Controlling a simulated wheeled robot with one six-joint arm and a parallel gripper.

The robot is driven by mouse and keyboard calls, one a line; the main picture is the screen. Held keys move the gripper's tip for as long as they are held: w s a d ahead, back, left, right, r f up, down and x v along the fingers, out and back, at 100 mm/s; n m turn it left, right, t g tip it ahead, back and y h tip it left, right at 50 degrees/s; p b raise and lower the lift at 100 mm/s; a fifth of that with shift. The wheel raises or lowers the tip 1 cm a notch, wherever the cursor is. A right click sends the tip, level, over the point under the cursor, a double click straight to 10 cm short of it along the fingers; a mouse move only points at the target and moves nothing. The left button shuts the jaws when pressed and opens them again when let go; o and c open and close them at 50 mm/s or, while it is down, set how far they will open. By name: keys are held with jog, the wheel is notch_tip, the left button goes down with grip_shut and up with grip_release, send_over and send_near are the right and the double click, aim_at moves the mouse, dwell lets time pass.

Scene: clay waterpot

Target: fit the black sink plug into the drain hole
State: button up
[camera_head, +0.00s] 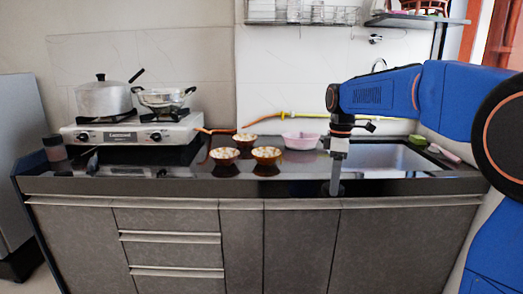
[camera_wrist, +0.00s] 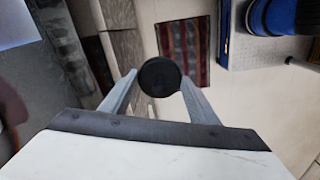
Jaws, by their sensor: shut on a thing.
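The black sink plug (camera_wrist: 159,76) is a round dark disc held between my two fingertips in the wrist view. My gripper (camera_wrist: 159,82) is shut on it. In the head view my gripper (camera_head: 336,188) points down at the counter's front edge, in front of the sink (camera_head: 395,158). The drain hole is not visible in either view.
Several items stand on the dark counter (camera_head: 190,183): small bowls with food (camera_head: 266,154), a pink basin (camera_head: 300,141) and a gas stove (camera_head: 135,131) with two pots. A yellow hose (camera_head: 330,115) runs along the wall. A dish rack (camera_head: 300,12) hangs above.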

jog(key=w+d+f+m, duration=0.2)
jog(key=f+m, duration=0.2)
jog(key=f, duration=1.4)
jog(key=w+d+f+m, duration=0.2)
jog(key=f+m, duration=0.3)
jog(key=f, duration=1.4)
jog(key=w+d+f+m, duration=0.2)
jog(key=f+m, duration=0.3)
jog(key=f, duration=1.3)
jog(key=shift+w+f, duration=0.3)
jog(key=shift+w, duration=0.05)
